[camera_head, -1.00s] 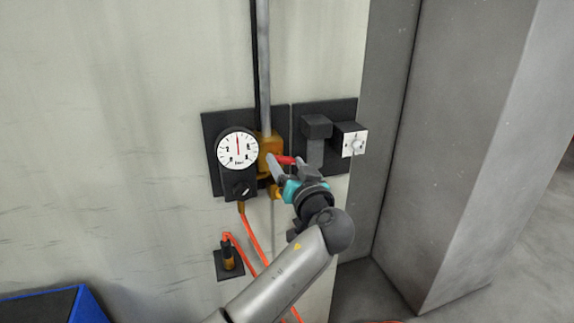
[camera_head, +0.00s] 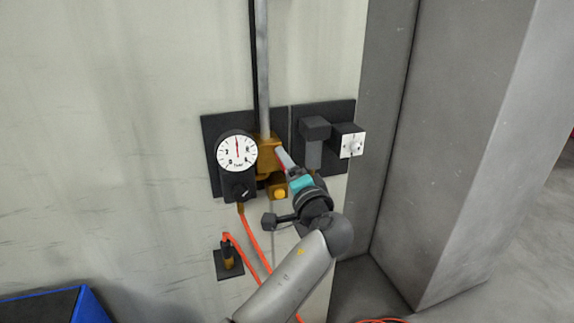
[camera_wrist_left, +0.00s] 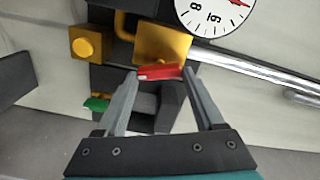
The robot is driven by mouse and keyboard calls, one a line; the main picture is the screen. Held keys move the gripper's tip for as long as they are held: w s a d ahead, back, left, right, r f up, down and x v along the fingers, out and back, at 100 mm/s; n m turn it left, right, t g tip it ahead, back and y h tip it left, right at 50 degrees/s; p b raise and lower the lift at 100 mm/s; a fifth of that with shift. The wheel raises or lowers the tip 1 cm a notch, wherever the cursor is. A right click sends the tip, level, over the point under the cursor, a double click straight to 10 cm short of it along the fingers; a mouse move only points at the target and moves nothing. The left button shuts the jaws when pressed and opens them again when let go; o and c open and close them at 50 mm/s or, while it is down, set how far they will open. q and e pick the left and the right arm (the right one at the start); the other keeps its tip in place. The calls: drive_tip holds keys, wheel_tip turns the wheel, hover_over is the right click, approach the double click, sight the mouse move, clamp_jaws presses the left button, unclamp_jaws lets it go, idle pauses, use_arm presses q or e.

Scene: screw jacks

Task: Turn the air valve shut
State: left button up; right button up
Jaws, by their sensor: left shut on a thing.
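The air valve is a brass-coloured body (camera_head: 267,150) on a black wall plate, at the foot of a vertical grey pipe. Its red lever (camera_wrist_left: 160,73) lies between my left fingertips in the wrist view, in front of the brass body (camera_wrist_left: 163,45). My left gripper (camera_head: 283,160) is shut on this lever. In the head view the fingers hide most of the lever, so its exact angle is hard to tell there. The round white gauge (camera_head: 237,152) is just left of the valve, its red needle pointing about straight up. My right gripper is not in view.
A black knob (camera_head: 241,189) is below the gauge, and a yellow button (camera_head: 279,194) is below the valve. A white-faced switch box (camera_head: 352,144) is at right. Orange hoses (camera_head: 251,238) hang below. A grey pillar (camera_head: 450,150) stands to the right.

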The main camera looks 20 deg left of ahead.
use_arm(q)
drive_tip(key=shift+r+m, duration=0.1)
drive_tip(key=shift+m, duration=1.8)
drive_tip(key=o, duration=1.4)
drive_tip(key=shift+w, duration=0.1)
drive_tip(key=shift+f, duration=0.2)
